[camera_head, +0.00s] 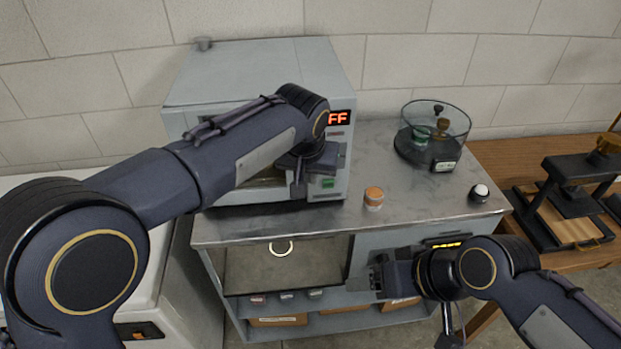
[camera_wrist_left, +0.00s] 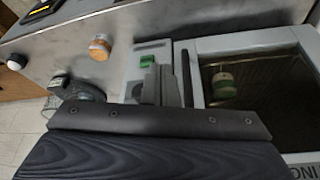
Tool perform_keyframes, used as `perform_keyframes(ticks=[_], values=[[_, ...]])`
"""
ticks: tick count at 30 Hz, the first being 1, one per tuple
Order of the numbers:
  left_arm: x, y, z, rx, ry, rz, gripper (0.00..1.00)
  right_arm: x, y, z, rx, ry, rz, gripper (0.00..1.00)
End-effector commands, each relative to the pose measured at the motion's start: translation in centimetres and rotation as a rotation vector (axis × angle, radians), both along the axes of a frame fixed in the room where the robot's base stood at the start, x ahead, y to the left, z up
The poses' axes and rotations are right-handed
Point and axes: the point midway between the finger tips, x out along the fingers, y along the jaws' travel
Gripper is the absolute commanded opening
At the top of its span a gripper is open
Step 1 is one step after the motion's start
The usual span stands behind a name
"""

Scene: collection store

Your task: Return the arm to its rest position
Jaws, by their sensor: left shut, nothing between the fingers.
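My left arm (camera_head: 190,175) reaches in from the left across the front of a grey cabinet oven (camera_head: 250,75). My left gripper (camera_head: 298,188) is shut and empty. It is close in front of the oven's control panel, left of the green button (camera_head: 328,183); I cannot tell whether it touches the panel. In the left wrist view the closed fingers (camera_wrist_left: 160,88) show beside the green button (camera_wrist_left: 148,61). My right gripper (camera_head: 368,281) is low at the counter's front; its finger gap is unclear.
An orange-lidded jar (camera_head: 374,198), a black-and-white round item (camera_head: 479,193) and a glass vessel (camera_head: 434,133) stand on the metal counter (camera_head: 385,150). A green-capped jar (camera_wrist_left: 222,85) shows behind the oven window. A wooden table (camera_head: 500,155) with a press stands at right.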

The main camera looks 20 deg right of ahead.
Motion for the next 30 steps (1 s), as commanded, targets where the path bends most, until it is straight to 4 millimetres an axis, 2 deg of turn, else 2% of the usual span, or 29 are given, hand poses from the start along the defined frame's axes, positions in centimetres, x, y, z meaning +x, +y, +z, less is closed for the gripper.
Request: perform_keyframes(ticks=[12,19,21,23,26,29,30], values=[[-2.5,0.0,6.2,0.001,0.001,0.002,0.0,0.0,0.0,-0.7,0.0,0.0,0.0,0.7],[-3.0,0.1,7.4,0.002,0.003,0.002,0.0,0.0,0.0,-0.7,0.0,0.001,0.0,0.7],[-2.8,0.6,7.5,-0.002,0.005,0.008,0.0,0.0,0.0,-0.7,0.0,0.001,0.0,0.7],[-2.5,2.0,7.7,-0.011,0.011,0.02,0.0,0.0,0.0,-0.7,0.0,0.001,0.0,0.7],[-1.9,6.6,8.4,-0.049,0.032,0.059,0.0,0.0,0.0,-0.7,0.0,0.001,0.0,0.7],[-2.2,13.7,8.7,-0.104,0.06,0.116,0.0,0.0,0.0,-0.7,0.0,0.001,0.0,0.7],[-2.7,16.7,8.5,-0.13,0.069,0.144,0.0,0.0,0.0,-0.7,0.0,0.001,0.0,0.7]])
